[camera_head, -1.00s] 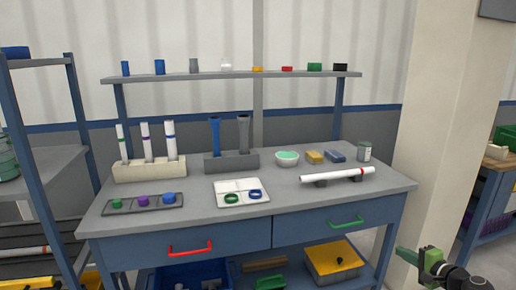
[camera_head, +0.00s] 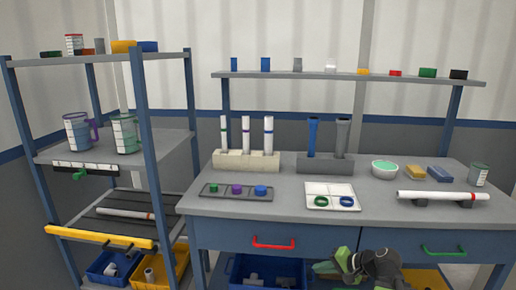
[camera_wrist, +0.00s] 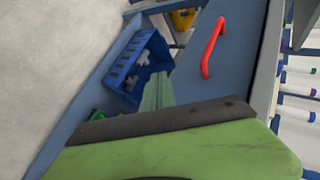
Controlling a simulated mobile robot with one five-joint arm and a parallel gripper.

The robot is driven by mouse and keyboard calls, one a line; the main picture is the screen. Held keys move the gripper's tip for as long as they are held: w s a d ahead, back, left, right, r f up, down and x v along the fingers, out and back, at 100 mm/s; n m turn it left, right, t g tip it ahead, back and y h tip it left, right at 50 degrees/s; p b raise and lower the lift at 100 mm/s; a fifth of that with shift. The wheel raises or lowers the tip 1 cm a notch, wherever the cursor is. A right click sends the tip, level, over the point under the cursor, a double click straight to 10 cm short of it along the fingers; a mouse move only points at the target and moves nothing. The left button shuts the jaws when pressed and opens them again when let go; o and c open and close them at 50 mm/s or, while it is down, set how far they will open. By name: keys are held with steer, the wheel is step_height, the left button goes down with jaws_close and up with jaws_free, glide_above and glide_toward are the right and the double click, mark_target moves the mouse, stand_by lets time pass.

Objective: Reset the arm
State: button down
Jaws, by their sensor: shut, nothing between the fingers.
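My gripper (camera_head: 328,266), green with dark parts, shows at the bottom of the head view, in front of the workbench drawers and below the tabletop. It is shut and empty. In the wrist view its green fingers (camera_wrist: 158,92) lie together, pointing toward the blue bin (camera_wrist: 138,65) on the lower shelf. The red drawer handle (camera_wrist: 212,47) is to their right in that view. In the head view the red handle (camera_head: 273,243) is left of and above my gripper, and the green handle (camera_head: 443,251) is to its right.
The grey workbench top (camera_head: 290,203) carries a white pipe (camera_head: 443,196) on supports, a white tray (camera_head: 332,196), a rack of white tubes (camera_head: 246,160) and a green bowl (camera_head: 384,169).

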steer(key=s+a+f+n+g+h, duration=0.2)
steer(key=s+a+f+n+g, duration=0.15)
steer(key=a, duration=0.45)
steer(key=s+a+f+n+g+h, duration=0.2)
steer(key=a+f+n+g, duration=0.15)
steer(key=a, duration=0.45)
steer(key=s+d+f+h, duration=0.2)
steer(key=s+d+h, duration=0.1)
steer(key=d, duration=0.3)
step_height(320, 180, up, 29)
steer(key=p, duration=2.8)
steer(key=shift+d+f+n+p, duration=0.2)
steer(key=shift+d+n+p, duration=0.1)
steer(key=shift+d+p, duration=0.15)
steer(key=shift+s, duration=0.1)
